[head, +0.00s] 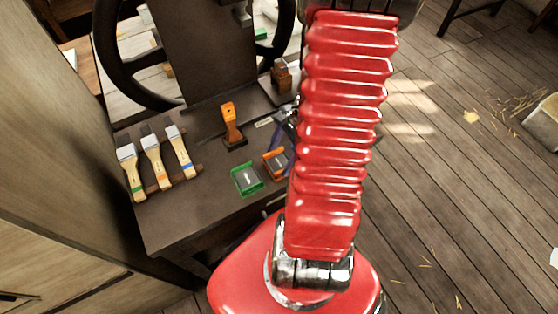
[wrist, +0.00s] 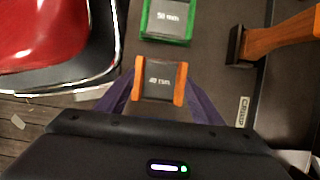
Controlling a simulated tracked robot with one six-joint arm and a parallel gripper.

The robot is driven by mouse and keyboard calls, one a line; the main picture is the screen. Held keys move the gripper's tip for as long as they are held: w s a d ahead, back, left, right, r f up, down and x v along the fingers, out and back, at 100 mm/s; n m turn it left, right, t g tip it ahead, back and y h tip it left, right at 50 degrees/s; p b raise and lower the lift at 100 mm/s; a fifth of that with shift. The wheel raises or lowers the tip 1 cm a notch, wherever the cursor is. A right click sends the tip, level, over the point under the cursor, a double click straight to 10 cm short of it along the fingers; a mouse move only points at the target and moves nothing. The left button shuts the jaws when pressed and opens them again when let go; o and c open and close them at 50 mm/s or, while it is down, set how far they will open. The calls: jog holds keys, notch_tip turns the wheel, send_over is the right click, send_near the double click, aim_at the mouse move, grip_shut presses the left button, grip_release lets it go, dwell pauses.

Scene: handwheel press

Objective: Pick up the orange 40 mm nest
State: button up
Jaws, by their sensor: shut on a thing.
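The orange 40 mm nest (wrist: 161,82) is a small block with orange side walls and a grey top marked 40 mm. It lies between the two dark purple fingers of my gripper (wrist: 150,97) in the wrist view, and the fingers are shut on its sides. In the head view the orange nest (head: 274,163) shows on the dark bench, partly hidden by my red arm. My gripper (head: 285,135) is mostly hidden there too. I cannot tell whether the nest is clear of the bench top.
A green 50 mm nest (head: 247,179) sits just left of the orange one. An orange-handled tool (head: 231,122) stands behind. Several brushes (head: 154,160) lie at the left. A black handwheel (head: 118,60) rises at the back. The bench's front middle is clear.

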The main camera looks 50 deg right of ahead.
aim_at(281, 162)
jog(key=shift+r, duration=0.15)
notch_tip(281, 162, up, 10)
dwell(0.7)
jog(key=shift+f, duration=0.2)
dwell(0.5)
